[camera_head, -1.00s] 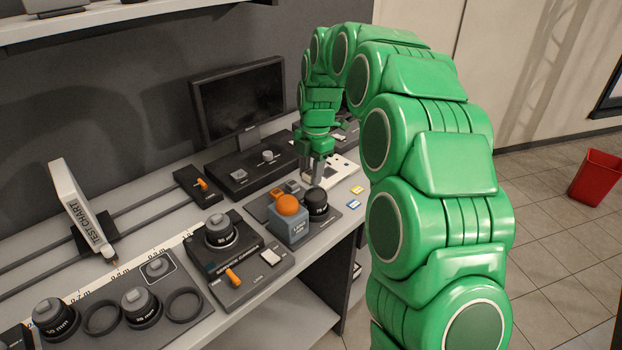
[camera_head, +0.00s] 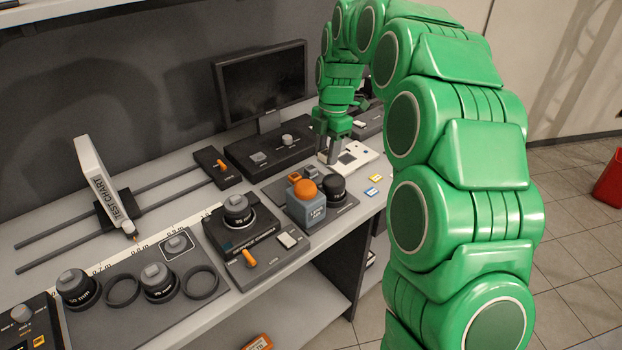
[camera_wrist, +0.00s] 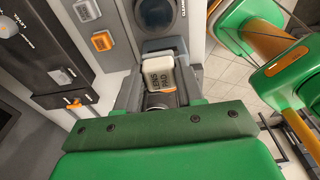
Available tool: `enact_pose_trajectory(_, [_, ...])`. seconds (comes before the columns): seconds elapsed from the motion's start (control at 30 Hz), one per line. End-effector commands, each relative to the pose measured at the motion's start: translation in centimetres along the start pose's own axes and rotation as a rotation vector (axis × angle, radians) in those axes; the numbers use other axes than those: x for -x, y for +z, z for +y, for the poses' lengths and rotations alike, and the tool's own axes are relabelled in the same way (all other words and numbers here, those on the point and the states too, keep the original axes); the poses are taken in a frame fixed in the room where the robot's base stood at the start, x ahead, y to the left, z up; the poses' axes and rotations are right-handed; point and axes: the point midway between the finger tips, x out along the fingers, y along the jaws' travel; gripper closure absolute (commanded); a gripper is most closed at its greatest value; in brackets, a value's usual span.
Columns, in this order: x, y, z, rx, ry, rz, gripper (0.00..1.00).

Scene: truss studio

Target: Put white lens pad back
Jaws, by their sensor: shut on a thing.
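The white lens pad (camera_wrist: 160,75), a small rounded block with dark "LENS PAD" lettering, is in the wrist view between the fingers of my gripper (camera_wrist: 160,92). The fingers are shut on it. In the head view my gripper (camera_head: 331,158) points down behind the blue box and black round lens piece, beside the white panel. I cannot make out the pad clearly there. Its height above the surface below is hard to tell.
A monitor (camera_head: 262,82) and dark control box (camera_head: 268,152) stand behind. Several lenses and rings occupy the left.

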Motion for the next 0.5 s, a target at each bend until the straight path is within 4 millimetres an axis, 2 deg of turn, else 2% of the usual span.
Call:
enact_pose_trajectory(0.3, [-2.1,-8.0,-0.2,0.007,-0.004,-0.003,0.91])
enact_pose_trajectory(0.5, [-3.0,-11.3,-0.6,0.004,0.001,-0.008,0.91])
